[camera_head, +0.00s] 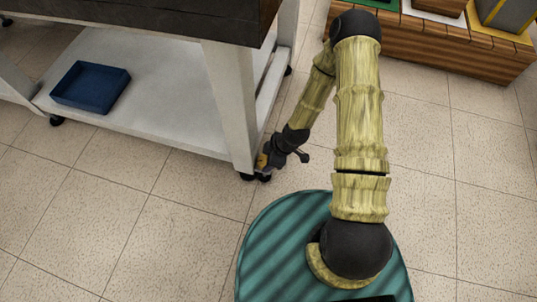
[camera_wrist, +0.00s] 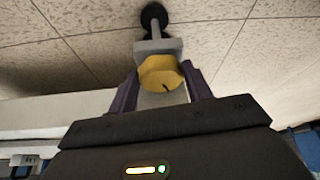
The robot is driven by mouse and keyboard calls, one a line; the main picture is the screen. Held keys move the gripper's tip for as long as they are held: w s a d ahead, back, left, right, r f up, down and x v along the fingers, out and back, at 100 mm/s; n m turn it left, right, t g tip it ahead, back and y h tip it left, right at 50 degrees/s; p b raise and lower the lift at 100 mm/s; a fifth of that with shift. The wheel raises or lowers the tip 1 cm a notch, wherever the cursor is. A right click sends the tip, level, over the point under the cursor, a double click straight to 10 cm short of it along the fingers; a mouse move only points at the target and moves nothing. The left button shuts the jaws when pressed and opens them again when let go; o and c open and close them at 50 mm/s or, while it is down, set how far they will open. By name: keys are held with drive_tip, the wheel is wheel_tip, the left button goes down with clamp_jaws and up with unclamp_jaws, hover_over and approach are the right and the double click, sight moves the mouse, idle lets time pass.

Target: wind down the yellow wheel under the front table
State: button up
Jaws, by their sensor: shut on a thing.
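The yellow wheel (camera_wrist: 160,73) sits between the two purple-grey fingers of my gripper (camera_wrist: 160,95) in the wrist view. The fingers are shut on its sides. A dark mark shows on the wheel's face. Beyond the wheel are a grey bracket and a stem ending in a black foot (camera_wrist: 153,18). In the head view my gripper (camera_head: 268,160) is low at the bottom of the table's near right leg, and only a small bit of the yellow wheel (camera_head: 262,160) shows beside it. The front table (camera_head: 230,110) has pale legs and a dark top.
A blue tray (camera_head: 90,87) lies on the table's lower shelf (camera_head: 160,85). The table leg stands close to my gripper on the left. A wooden planter-like bench (camera_head: 450,45) stands at the back right. The tiled floor (camera_head: 450,200) on the right is clear.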

drive_tip(key=m+p, duration=0.1)
drive_tip(key=m, duration=0.1)
drive_tip(key=m+t+p, duration=0.1)
drive_tip(key=p, duration=0.1)
drive_tip(key=s+m+t+h+p, duration=0.1)
drive_tip(key=m+p, duration=0.1)
drive_tip(key=shift+a+r+m, duration=0.1)
drive_tip(key=shift+r+m, duration=0.15)
drive_tip(key=shift+m, duration=0.05)
drive_tip(key=shift+a+f+m+t+h+p, duration=0.1)
drive_tip(key=shift+m+t+h+p, duration=0.15)
drive_tip(key=shift+m+p, duration=0.65)
drive_tip(key=shift+a+f+m+t+h+p, duration=0.15)
drive_tip(key=shift+m+h+p, duration=0.2)
drive_tip(key=shift+m+p, duration=0.5)
drive_tip(key=shift+d, duration=0.1)
drive_tip(key=o, duration=0.7)
